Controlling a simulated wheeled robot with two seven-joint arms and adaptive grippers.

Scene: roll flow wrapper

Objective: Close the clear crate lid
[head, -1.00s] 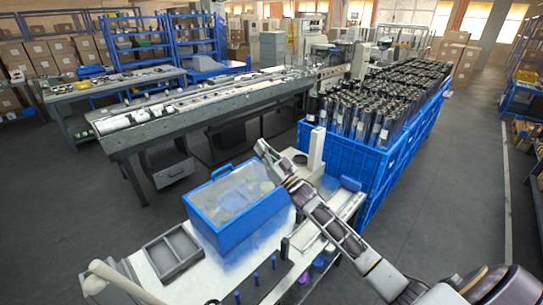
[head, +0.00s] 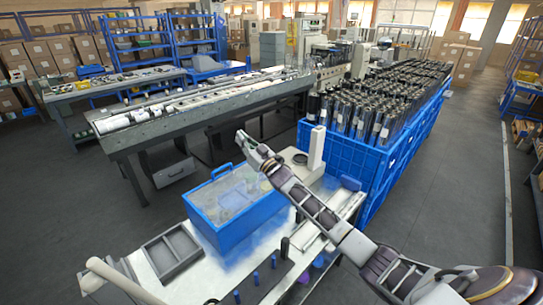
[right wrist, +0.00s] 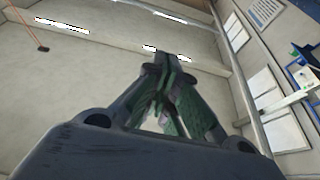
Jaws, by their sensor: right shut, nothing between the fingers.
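The blue crate (head: 238,232) stands on the white work table in the head view. A clear, pale lid pane (head: 240,188) shows at its top, with a small blue handle (head: 222,171) at the back left. I cannot tell whether the lid lies fully flat on the rim. My right gripper (head: 241,138) is shut and empty, above and behind the crate in the picture, with its arm passing over the crate's right side. In the right wrist view its fingers (right wrist: 168,62) meet at the tips and point toward the ceiling. My left gripper is out of view.
A grey divided tray (head: 172,250) sits left of the crate on the table (head: 215,285). Several blue pegs (head: 255,278) stand in front. A white upright post (head: 317,148) is at the table's back right. A large blue bin (head: 345,165) full of dark rolls stands behind.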

